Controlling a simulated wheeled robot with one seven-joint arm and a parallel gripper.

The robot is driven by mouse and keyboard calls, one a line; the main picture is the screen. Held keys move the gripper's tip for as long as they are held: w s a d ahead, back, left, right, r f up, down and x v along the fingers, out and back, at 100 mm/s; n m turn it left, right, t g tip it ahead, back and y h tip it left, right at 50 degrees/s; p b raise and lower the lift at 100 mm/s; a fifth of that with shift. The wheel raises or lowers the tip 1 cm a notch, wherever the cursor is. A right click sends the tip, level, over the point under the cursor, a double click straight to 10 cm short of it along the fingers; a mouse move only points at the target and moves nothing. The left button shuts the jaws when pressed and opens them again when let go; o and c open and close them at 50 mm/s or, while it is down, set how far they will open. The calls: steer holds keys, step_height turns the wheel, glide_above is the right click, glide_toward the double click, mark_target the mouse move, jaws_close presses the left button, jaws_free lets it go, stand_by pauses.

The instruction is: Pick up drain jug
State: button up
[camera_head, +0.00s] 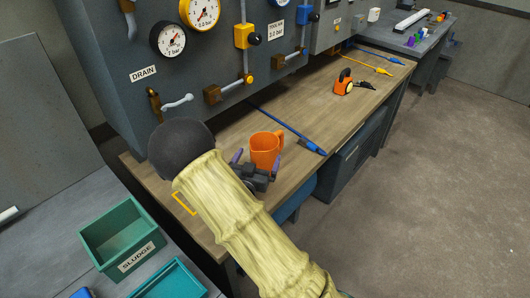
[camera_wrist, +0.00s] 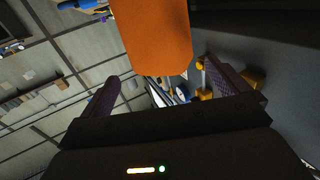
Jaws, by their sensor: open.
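The drain jug, an orange jug with a handle (camera_head: 264,149), stands upright on the wooden bench. Its handle faces right in the head view. My gripper (camera_head: 256,158) is open beside the jug, on its near side, with a purple finger towards either side. In the wrist view the orange jug (camera_wrist: 152,37) fills the top middle, between and beyond the two spread fingers (camera_wrist: 160,68). I cannot tell how far the jug reaches in between the fingers. My arm hides the bench in front of the jug. The DRAIN label (camera_head: 144,74) is on the panel, above a brass tap (camera_head: 154,102).
A blue tool (camera_head: 312,146) lies right of the jug. An orange-and-black item (camera_head: 345,84) sits farther back on the wooden bench (camera_head: 300,106). The grey panel with gauges (camera_head: 110,50) rises behind. A green SLUDGE bin (camera_head: 112,226) is at lower left.

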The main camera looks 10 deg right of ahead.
mark_target(260, 153)
steer(key=shift+x, duration=1.55)
steer(key=p+x, duration=0.2)
steer(key=x, duration=0.3)
steer(key=shift+w+f, duration=0.15)
steer(key=c, duration=1.1)
